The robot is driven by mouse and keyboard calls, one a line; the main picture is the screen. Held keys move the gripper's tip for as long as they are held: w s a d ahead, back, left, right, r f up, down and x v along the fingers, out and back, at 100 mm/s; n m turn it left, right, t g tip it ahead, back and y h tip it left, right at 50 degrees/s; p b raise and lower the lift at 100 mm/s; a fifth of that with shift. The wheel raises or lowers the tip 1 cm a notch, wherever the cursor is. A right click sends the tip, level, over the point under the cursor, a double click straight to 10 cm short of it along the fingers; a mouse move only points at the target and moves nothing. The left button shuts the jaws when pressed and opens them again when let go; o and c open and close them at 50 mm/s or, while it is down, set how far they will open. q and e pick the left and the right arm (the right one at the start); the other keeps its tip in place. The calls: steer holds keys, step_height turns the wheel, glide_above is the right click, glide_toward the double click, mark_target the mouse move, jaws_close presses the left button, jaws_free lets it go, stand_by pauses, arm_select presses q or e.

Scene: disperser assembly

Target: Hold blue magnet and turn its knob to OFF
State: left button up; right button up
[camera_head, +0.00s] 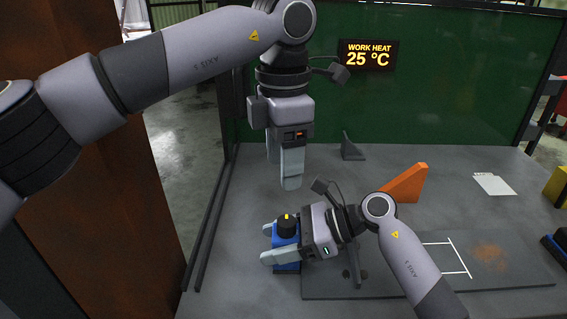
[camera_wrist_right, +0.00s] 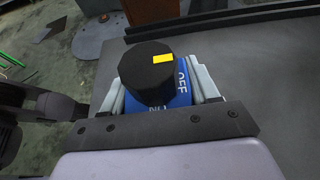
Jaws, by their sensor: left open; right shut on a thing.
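The blue magnet (camera_head: 287,262) stands at the left end of the work table. Its black knob (camera_head: 287,228) is on top, with a yellow mark. My right gripper (camera_head: 266,243) is shut on the magnet's body, one finger along each side. In the right wrist view the blue magnet (camera_wrist_right: 182,97) sits between the fingers, under the knob (camera_wrist_right: 146,82). The yellow mark is on the right of the knob's top, on the same side as the "OFF" lettering; other lettering is partly hidden below the knob. My left gripper (camera_head: 282,172) is open and empty, pointing down above and behind the knob.
A dark plate (camera_head: 510,270) with white lines lies right of the magnet. An orange wedge (camera_head: 407,186) stands behind my right arm, and a grey bracket (camera_head: 350,148) farther back. A white sheet (camera_head: 493,184) lies at right. The table's left edge is close to the magnet.

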steer(key=o, duration=1.5)
steer(key=shift+o, duration=0.2)
